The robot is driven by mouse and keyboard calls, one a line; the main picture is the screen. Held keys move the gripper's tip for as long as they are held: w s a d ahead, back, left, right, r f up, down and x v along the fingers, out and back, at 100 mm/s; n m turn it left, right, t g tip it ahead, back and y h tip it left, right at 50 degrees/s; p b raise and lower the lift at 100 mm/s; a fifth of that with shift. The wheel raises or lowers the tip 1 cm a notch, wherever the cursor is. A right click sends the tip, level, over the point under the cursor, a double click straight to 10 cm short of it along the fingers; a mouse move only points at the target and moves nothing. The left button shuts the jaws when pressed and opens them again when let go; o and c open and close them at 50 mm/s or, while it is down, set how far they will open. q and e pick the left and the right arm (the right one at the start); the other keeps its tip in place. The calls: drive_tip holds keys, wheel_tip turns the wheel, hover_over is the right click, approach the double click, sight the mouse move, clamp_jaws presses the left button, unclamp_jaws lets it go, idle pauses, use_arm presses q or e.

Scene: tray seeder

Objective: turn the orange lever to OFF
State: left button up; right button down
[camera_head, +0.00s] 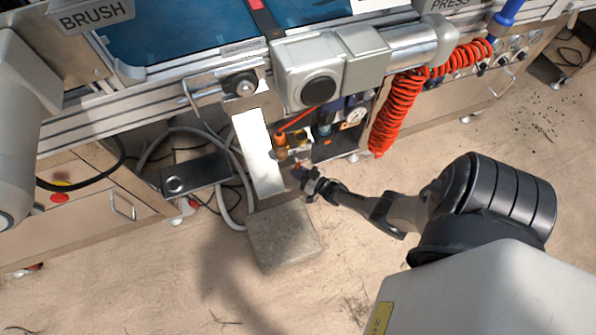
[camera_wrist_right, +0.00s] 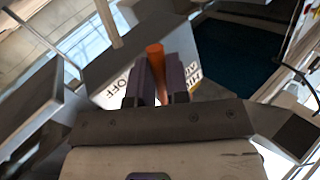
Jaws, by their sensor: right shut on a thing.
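The orange lever (camera_wrist_right: 155,62) stands between the two dark fingers of my right gripper (camera_wrist_right: 159,85) in the wrist view. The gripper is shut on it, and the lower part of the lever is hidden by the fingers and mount. A white plate with the word OFF (camera_wrist_right: 119,86) shows just left of the fingers, and more lettering is partly hidden on their right. In the head view my right gripper (camera_head: 301,176) reaches under the machine, close to its air fittings (camera_head: 281,141); the lever is too small to make out there. My left gripper is not seen.
A red coiled hose (camera_head: 395,112) hangs right of the gripper. A pale upright plate (camera_head: 258,152) and grey hoses are to its left. A stone block (camera_head: 283,236) lies on the floor below. The machine's frame overhangs the spot; the sandy floor in front is mostly open.

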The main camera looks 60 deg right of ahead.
drive_tip(key=n+g+p, duration=0.1)
drive_tip(key=n+p, duration=0.1)
drive_tip(key=shift+s+d+n+g, duration=0.3)
drive_tip(key=shift+s+d+g, duration=0.05)
drive_tip(key=shift+d+g, duration=0.05)
drive_tip(key=c, duration=1.4)
unclamp_jaws()
drive_tip(key=shift+s, duration=0.1)
drive_tip(key=p+v, duration=0.5)
drive_tip(key=v, duration=0.8)
drive_tip(key=shift+s+p, duration=0.35)
drive_tip(key=shift+s, duration=0.05)
